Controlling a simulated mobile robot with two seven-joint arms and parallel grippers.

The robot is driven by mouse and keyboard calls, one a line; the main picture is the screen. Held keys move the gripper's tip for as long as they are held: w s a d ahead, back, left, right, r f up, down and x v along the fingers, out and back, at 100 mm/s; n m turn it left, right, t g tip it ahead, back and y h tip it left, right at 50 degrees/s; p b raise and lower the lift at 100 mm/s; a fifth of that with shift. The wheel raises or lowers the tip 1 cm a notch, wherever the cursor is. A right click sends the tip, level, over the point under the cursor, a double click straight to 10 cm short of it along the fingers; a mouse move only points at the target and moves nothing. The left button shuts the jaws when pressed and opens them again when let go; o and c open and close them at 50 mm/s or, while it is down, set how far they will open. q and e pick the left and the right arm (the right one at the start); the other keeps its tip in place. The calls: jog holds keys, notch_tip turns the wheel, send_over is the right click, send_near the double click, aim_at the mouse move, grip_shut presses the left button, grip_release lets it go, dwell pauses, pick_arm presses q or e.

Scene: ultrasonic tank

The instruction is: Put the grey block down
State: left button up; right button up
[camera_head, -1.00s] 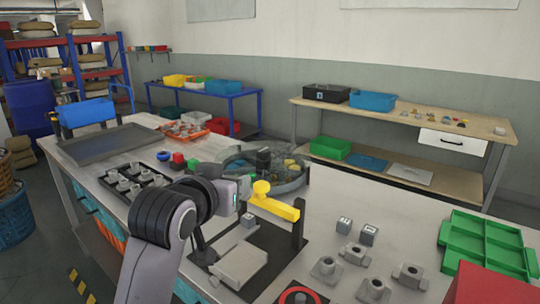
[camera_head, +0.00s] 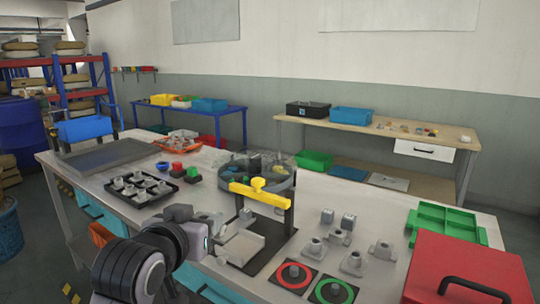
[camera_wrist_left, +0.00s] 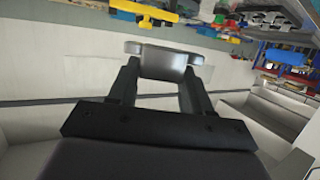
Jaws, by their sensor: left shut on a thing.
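My left gripper (camera_head: 230,225) reaches in from the lower left of the head view, over the worktable beside the fixture with the yellow lever (camera_head: 259,192). In the left wrist view the left gripper (camera_wrist_left: 163,72) is shut on the grey block (camera_wrist_left: 163,50), which sits crosswise between the two dark fingertips. In the head view the block is small and hard to separate from the fingers. Whether it touches anything below cannot be told. A pale, tilted plate (camera_head: 240,249) lies on the fixture's dark base. My right gripper is out of view.
A round clear tank (camera_head: 256,178) stands behind the fixture. A black tray of grey parts (camera_head: 142,190) is at left. Red-ring (camera_head: 293,278) and green-ring (camera_head: 333,291) mats, loose grey parts (camera_head: 352,263), a green tray (camera_head: 447,224) and red box (camera_head: 470,270) are at right.

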pick_arm(q)
jog(key=s+a+f+n+y, duration=0.2)
jog(key=s+a+f, duration=0.7)
jog(key=f, duration=0.5)
jog(key=shift+s+f, duration=0.15)
jog(key=shift+s, duration=1.1)
jog(key=shift+w+d, duration=0.1)
jog(key=shift+d, duration=0.1)
